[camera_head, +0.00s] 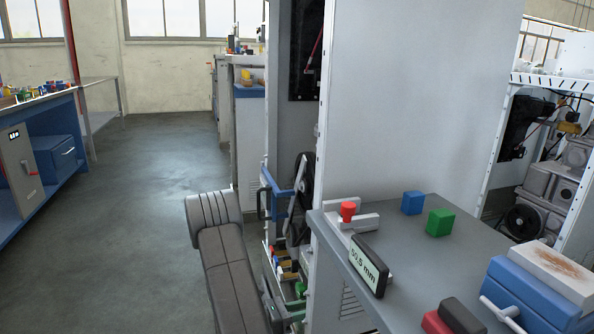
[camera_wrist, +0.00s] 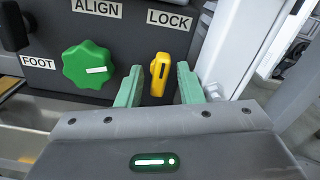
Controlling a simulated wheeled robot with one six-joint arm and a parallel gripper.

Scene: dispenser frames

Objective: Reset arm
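My gripper (camera_wrist: 159,72) is open in the wrist view, with its two green fingers apart. A yellow lock knob (camera_wrist: 158,74) stands upright between the fingertips, below the LOCK label (camera_wrist: 169,20). A gap shows on each side of the knob, so the fingers do not appear to press on it. My grey arm (camera_head: 226,262) in the head view reaches down beside the tall white cabinet. The gripper's end is hard to make out there among the low coloured parts.
A green knob (camera_wrist: 88,65) sits left of the fingers on the dark panel. A white frame post (camera_wrist: 226,48) rises close on the right. The floor (camera_head: 150,200) to the left is clear.

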